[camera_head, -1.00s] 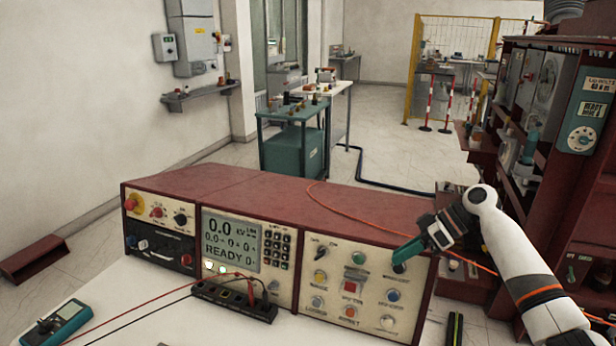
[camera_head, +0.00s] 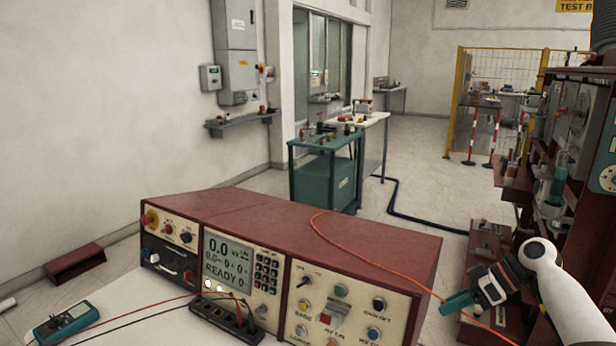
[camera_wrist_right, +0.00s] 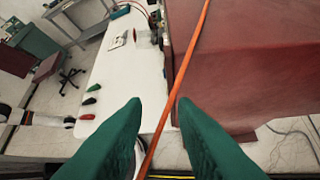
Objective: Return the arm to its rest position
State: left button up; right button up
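My right gripper (camera_head: 447,305) has green fingers and is beside the right end of the red test console (camera_head: 300,232) in the head view. In the right wrist view its two fingertips (camera_wrist_right: 157,105) are well apart, with no object clamped between them. An orange cable (camera_wrist_right: 178,85) runs through the space between the fingers in that picture; whether it touches them I cannot tell.
The console stands on a white table (camera_head: 150,312). A teal multimeter (camera_head: 68,322) and a black terminal block (camera_head: 226,317) with leads lie in front of it. A dark red rack (camera_head: 590,200) stands close on the right. A teal cart (camera_head: 325,172) is behind.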

notch_tip(320, 180, down, 23)
jog(key=s+m+h, duration=0.2)
jog(key=m+h, duration=0.1)
jog(key=m, duration=0.2)
jog(key=s+f+m+h, duration=0.1)
jog(key=s+f+h, duration=0.1)
jog(key=s+f, duration=0.45)
jog(key=s+f+m+h, duration=0.1)
jog(key=s+f+m, duration=0.15)
jog(key=f, duration=0.75)
jog(key=s+a+f+h, duration=0.1)
jog(key=s+f+h, duration=0.1)
jog(key=s+f, duration=0.75)
jog(key=s+a+f+h, duration=0.1)
jog(key=s+f, duration=0.5)
jog(key=s, duration=0.6)
jog(key=s+a+f, duration=0.2)
jog(key=s+a, duration=0.1)
jog(key=s, duration=0.7)
jog(key=s+a+f+n+g, duration=0.1)
jog(key=s+a+f, duration=0.1)
jog(key=s, duration=0.8)
jog(key=shift+s+a+f, duration=0.4)
